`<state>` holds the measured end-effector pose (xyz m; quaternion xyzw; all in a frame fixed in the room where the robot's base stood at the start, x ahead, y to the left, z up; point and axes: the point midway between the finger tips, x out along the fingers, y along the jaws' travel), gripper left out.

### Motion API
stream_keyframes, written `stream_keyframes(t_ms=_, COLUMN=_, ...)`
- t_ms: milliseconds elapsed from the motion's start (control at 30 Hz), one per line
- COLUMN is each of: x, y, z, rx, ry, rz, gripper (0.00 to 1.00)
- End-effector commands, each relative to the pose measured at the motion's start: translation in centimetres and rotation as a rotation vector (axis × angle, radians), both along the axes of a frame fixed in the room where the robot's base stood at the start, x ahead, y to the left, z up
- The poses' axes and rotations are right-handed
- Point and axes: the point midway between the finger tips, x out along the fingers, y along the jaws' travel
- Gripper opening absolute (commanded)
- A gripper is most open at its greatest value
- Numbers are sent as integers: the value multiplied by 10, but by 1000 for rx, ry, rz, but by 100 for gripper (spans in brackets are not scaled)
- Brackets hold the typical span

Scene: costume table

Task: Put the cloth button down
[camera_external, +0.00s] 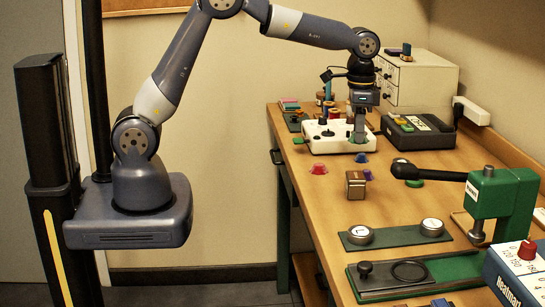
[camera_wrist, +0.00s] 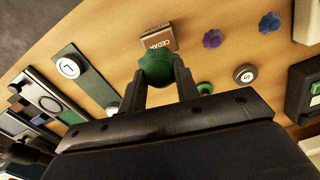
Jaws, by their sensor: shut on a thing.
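The cloth button (camera_wrist: 157,67) is green and domed with a scalloped edge. My gripper (camera_wrist: 160,82) is shut on it, one finger at each side, in the wrist view. In the external view my gripper (camera_external: 360,136) points straight down at the front right part of a white box (camera_external: 325,147). A bit of green (camera_external: 357,140) shows between the fingertips there. I cannot tell how high the button is above the surface below it.
A wooden cedar block (camera_external: 355,185) stands on the table. Around it lie a red piece (camera_external: 319,168), a blue piece (camera_external: 361,157) and a purple piece (camera_external: 368,175). A green press (camera_external: 500,200) with a black lever stands right. Bare wood lies left of the block.

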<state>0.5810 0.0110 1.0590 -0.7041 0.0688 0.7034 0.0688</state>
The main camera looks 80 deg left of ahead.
Motion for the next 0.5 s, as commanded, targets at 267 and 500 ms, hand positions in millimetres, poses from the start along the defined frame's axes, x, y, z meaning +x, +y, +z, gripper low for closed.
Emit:
stream_keyframes(t_ms=267, x=-1, y=0, z=-46, rx=0, ry=4, rz=-1, gripper=8)
stream_keyframes(t_ms=500, x=-1, y=0, z=-75, rx=0, ry=4, rz=-1, gripper=8)
